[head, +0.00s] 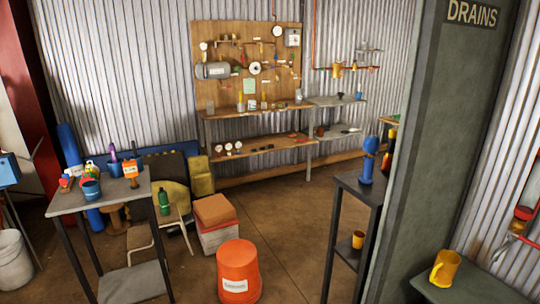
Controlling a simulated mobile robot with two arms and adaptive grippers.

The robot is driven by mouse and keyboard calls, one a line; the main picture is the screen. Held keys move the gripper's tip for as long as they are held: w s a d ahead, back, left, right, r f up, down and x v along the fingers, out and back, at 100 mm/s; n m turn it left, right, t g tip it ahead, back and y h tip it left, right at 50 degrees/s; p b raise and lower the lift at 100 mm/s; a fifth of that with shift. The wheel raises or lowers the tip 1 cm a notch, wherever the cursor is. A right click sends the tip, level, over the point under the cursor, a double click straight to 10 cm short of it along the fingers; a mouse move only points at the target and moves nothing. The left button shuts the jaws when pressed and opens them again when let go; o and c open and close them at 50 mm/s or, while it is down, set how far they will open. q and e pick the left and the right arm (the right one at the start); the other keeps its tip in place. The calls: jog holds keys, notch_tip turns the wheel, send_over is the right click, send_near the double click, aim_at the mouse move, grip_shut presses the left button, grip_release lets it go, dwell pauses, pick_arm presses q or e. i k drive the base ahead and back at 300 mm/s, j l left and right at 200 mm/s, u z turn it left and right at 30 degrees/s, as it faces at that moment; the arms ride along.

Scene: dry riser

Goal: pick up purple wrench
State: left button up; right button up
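A small upright purple item (113,153) shows among the things on the grey table (110,199) at the left. It is too small to tell whether it is the purple wrench. A blue cup or pot (92,190) and an orange item (130,170) are near it on the same tabletop. No other purple thing can be made out clearly. Neither of my grippers is in view.
An orange bucket (238,270) stands on the floor ahead, with stacked boxes (216,222) behind it. A dark stand (352,185) and a grey-green column (432,120) stand at the right. Open brown floor (290,215) lies between. A workbench (270,110) is at the back.

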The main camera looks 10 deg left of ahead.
aim_at(112, 150)
jog(key=i+j, duration=0.15)
jog(key=j, duration=0.25)
jog(key=i+j+z, duration=0.15)
jog(key=j, duration=0.25)
jog(key=i+j, duration=0.15)
jog(key=j, duration=0.25)
jog(key=i+j+z, duration=0.1)
jog(key=j, duration=0.35)
jog(key=i+j+z, duration=0.1)
jog(key=j, duration=0.3)
jog(key=i+j, duration=0.15)
jog(key=j, duration=0.3)
jog(key=i+j+z, duration=0.1)
jog(key=j, duration=0.35)
